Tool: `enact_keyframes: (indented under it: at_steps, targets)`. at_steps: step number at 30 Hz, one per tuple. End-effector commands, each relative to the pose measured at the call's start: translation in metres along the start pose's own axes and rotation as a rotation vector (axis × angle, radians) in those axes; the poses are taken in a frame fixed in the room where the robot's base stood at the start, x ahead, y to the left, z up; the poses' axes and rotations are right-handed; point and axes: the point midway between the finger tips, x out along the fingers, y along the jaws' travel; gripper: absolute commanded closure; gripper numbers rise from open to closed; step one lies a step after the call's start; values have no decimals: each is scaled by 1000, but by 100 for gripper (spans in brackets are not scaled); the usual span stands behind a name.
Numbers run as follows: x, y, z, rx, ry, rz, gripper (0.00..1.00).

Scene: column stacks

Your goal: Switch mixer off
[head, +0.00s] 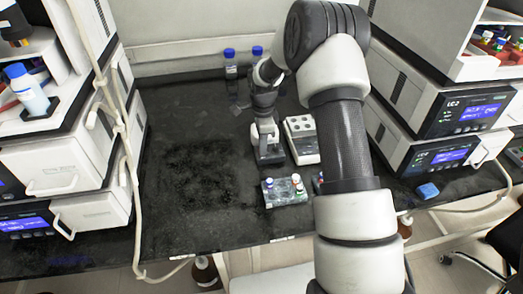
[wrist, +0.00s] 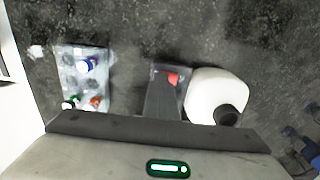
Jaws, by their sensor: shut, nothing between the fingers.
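The mixer (wrist: 209,90) shows in the wrist view as a white rounded body with a black cup (wrist: 228,115) on top. A red switch (wrist: 172,79) sits on a dark part at its left side. My gripper (wrist: 165,98) is shut and empty, with its dark fingers just below the red switch in the picture. I cannot tell whether the fingertips touch the switch or which way the switch is set. In the head view my gripper (head: 270,155) hangs low over the bench, and I cannot make out the mixer clearly there.
A clear rack with capped vials (head: 285,191) stands nearer; the wrist view shows it at left (wrist: 84,75). A white block with wells (head: 302,138) is close on the right. Blue-capped bottles (head: 230,65) stand behind. Instrument stacks (head: 440,110) flank the bench; its left middle is clear.

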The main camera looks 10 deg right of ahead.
Motion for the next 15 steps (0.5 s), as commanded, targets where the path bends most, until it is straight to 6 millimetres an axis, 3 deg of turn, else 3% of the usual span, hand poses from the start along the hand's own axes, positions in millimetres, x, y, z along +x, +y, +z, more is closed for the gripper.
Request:
enact_keyframes:
  at_steps: [15]
  targets:
    - [-38, 0, 0, 1, 0, -2, 100]
